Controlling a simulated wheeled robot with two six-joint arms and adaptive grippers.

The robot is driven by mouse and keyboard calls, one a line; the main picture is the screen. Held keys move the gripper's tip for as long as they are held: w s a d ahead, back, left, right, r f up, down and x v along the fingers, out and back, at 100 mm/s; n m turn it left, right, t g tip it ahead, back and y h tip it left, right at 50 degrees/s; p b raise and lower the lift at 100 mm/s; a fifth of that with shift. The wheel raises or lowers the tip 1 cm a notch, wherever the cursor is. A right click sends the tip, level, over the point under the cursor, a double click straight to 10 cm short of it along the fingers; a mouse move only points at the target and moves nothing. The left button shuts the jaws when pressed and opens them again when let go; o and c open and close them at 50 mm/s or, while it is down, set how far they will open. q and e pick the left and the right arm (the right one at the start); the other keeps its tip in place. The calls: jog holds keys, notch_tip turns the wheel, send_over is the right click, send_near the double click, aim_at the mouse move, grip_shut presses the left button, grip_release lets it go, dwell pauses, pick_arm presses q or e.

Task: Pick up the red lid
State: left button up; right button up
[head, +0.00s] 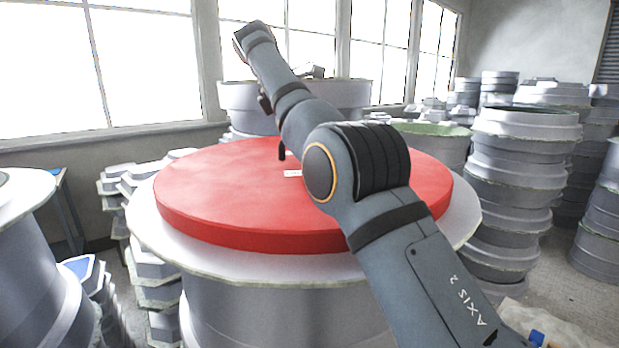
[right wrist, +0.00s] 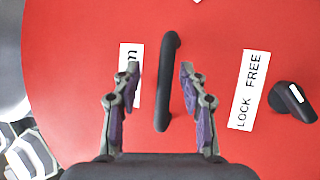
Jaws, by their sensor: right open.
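The red lid (head: 225,190) is a wide, flat disc lying on a white round mould in the head view. It also fills most of the right wrist view (right wrist: 70,60). A black bar handle (right wrist: 163,108) stands on it. My right gripper (right wrist: 162,68) is open, its two fingers on either side of the handle, with gaps visible on both sides; I cannot tell its height above the lid. In the head view my right arm crosses over the lid, and its gripper cannot be made out. My left gripper is not in view.
A black knob (right wrist: 292,101) with a white mark sits beside a "LOCK FREE" label (right wrist: 249,90). The white mould rim (head: 160,240) surrounds the lid. Stacked moulds (head: 515,180) stand close on the right, others (head: 140,190) on the left. Windows line the back.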

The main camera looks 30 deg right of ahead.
jog(key=shift+w+a, duration=0.1)
jog(key=shift+w, duration=0.35)
jog(key=shift+s+a+r, duration=0.25)
jog(key=shift+s+a, duration=0.15)
jog(key=shift+a, duration=0.1)
jog(key=shift+s+a+r, duration=0.25)
jog(key=shift+s+a, duration=0.15)
jog(key=shift+a, duration=0.05)
jog(key=c, duration=0.6)
jog(key=shift+w+d+f, duration=0.1)
jog(key=shift+c, duration=1.3)
jog(key=shift+w+d+f, duration=0.1)
jog(key=shift+d, duration=0.1)
grip_shut()
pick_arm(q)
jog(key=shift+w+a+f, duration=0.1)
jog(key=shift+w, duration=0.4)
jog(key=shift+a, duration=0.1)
